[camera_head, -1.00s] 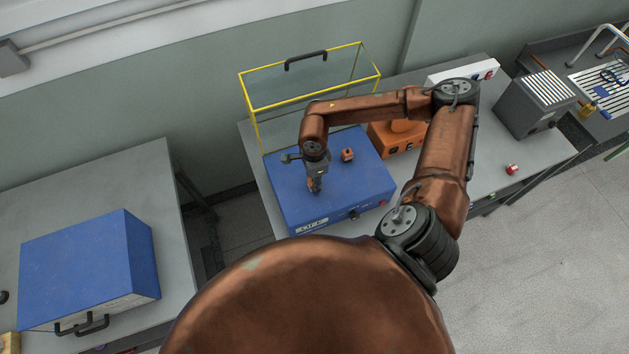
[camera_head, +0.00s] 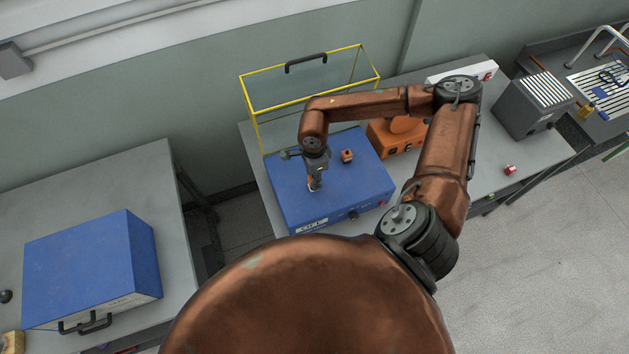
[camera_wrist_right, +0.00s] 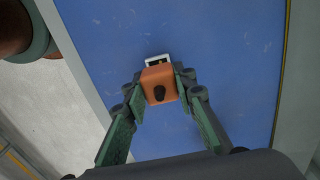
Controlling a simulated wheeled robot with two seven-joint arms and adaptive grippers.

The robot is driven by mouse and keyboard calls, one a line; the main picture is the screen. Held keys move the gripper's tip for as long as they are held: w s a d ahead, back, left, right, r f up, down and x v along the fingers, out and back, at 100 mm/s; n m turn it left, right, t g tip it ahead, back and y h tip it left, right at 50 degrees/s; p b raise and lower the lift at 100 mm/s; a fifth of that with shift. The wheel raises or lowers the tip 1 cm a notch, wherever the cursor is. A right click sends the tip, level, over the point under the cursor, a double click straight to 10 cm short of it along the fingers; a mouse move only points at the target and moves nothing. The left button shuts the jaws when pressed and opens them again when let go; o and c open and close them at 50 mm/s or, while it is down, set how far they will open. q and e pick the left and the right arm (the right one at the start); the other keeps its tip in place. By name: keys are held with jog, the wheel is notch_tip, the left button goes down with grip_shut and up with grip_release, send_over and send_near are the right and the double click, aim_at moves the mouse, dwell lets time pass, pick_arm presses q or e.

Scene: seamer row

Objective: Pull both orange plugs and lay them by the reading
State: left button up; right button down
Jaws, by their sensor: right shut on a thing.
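In the head view, one orange plug (camera_head: 347,156) stands on top of the blue box (camera_head: 358,182) on the middle bench. My right gripper (camera_head: 314,186) points down at the box top, left of that plug. In the right wrist view, my right gripper (camera_wrist_right: 160,86) is shut on another orange plug (camera_wrist_right: 158,75), with a finger on each side. A small white socket or plate (camera_wrist_right: 158,59) shows just beyond the held plug on the blue surface. I cannot tell whether the held plug touches it. My left gripper is not in view.
A yellow-framed clear guard (camera_head: 310,85) stands behind the blue box. An orange device (camera_head: 390,140) is on its right, near a grey vented box (camera_head: 536,104). A small red item (camera_head: 509,169) lies on the bench. Another blue box (camera_head: 85,262) is on the left bench.

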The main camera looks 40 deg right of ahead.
jog(key=shift+r+p, duration=0.85)
jog(key=shift+r, duration=0.9)
jog(key=shift+a, duration=0.1)
